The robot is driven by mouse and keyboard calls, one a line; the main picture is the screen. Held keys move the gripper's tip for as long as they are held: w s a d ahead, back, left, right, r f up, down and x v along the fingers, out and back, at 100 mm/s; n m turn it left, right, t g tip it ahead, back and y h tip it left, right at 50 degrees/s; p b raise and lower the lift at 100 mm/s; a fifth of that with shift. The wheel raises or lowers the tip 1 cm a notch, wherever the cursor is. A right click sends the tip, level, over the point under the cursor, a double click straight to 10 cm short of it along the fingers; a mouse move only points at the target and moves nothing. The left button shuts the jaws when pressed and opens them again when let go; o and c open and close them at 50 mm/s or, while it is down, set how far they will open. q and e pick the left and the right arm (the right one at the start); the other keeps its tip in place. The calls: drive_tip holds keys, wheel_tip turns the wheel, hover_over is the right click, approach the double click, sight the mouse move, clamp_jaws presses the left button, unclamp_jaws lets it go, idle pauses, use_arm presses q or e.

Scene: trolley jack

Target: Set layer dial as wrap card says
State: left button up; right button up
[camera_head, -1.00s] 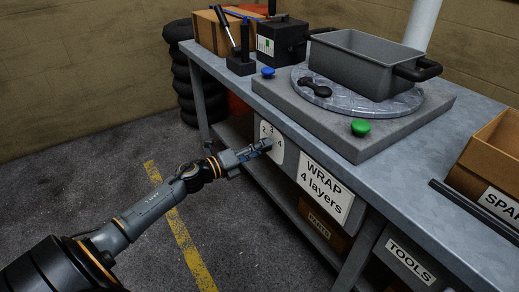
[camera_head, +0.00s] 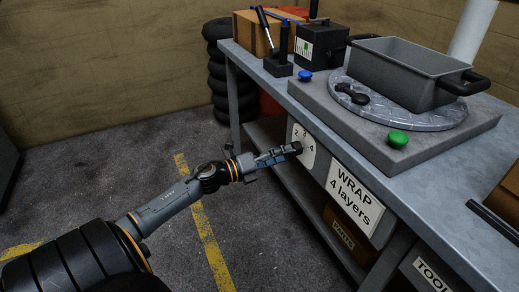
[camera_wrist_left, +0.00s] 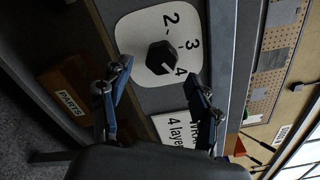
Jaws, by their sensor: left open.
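The layer dial is a white plate (camera_wrist_left: 130,38) marked 2, 3 and 4, with a black six-sided knob (camera_wrist_left: 160,57). The knob's pale pointer line points toward the 4. In the head view the dial plate (camera_head: 307,155) is on the bench's front side, partly hidden by my gripper. The wrap card (camera_head: 355,200) beside it reads "WRAP 4 layers"; part of it shows in the left wrist view (camera_wrist_left: 172,130). My left gripper (camera_head: 287,152) is open in front of the dial; in the wrist view its fingers (camera_wrist_left: 158,76) lie either side of the knob. Contact cannot be told. My right gripper is not in view.
The bench top (camera_head: 440,165) carries a grey base with a turntable, a grey pan (camera_head: 405,75), a blue button (camera_head: 305,75) and a green button (camera_head: 398,139). A PARTS box (camera_head: 345,232) sits below. Stacked tyres (camera_head: 228,75) stand behind.

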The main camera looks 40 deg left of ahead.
use_arm(q)
drive_tip(key=v, duration=0.8)
drive_tip(key=shift+s, duration=0.2)
